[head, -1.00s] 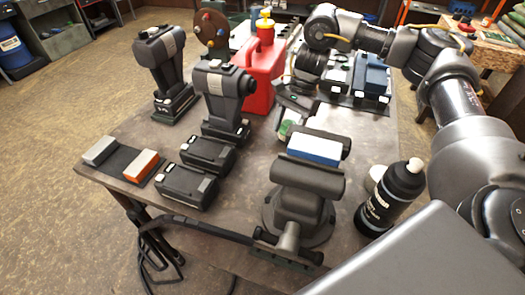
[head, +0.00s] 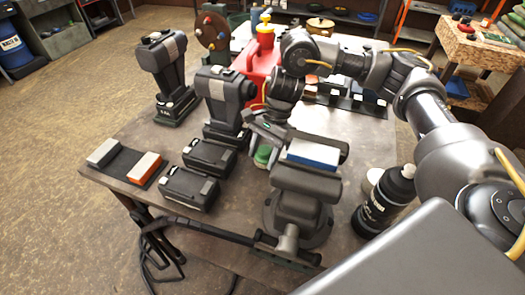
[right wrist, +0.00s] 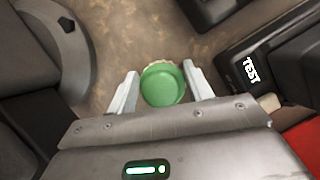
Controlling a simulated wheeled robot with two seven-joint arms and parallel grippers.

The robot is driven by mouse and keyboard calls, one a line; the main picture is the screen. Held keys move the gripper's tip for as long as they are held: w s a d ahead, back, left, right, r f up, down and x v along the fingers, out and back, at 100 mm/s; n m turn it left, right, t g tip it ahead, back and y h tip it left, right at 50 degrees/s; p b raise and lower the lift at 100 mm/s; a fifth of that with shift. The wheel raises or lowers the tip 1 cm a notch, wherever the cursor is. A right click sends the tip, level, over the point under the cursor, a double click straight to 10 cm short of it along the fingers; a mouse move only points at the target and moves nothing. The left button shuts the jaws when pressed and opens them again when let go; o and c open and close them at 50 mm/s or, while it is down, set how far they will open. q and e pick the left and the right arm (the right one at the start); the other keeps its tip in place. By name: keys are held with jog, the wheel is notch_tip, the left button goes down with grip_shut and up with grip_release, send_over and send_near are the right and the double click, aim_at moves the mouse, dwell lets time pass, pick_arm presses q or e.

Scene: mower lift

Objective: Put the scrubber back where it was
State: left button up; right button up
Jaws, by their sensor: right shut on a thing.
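The scrubber is a round green piece with a pale, bristly-looking rim. In the right wrist view the scrubber (right wrist: 163,84) sits between the two pale fingertips of my right gripper (right wrist: 161,92), which is shut on it. In the head view the scrubber (head: 262,155) shows as a bit of green below my right gripper (head: 264,142), between the drill and the vise. Whether it touches the bench cannot be told. My left gripper is not in view.
A vise (head: 300,205) clamping a blue-and-white block stands close on the right. An upright drill (head: 226,100), battery packs (head: 209,155) and a red jug (head: 258,62) stand around the gripper. A black bottle (head: 385,200) is at the right. A mat (head: 124,163) carries grey and orange blocks.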

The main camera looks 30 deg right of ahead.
jog(key=shift+d, duration=0.1)
jog(key=shift+f, duration=0.1)
jog(key=shift+f, duration=0.15)
jog(key=o, duration=1)
jog(key=shift+c, duration=0.2)
jog(key=shift+r, duration=0.3)
jog(key=shift+w+r, duration=0.1)
jog(key=shift+r, duration=0.05)
jog(key=shift+b+v, duration=0.6)
jog(key=shift+v, duration=0.65)
jog(key=w+d, duration=0.1)
jog(key=d, duration=0.2)
jog(key=w+d, duration=0.1)
jog(key=d, duration=0.3)
jog(key=w+d+b, duration=0.1)
jog(key=w+d, duration=0.1)
jog(key=d, duration=0.2)
jog(key=shift+d, duration=0.25)
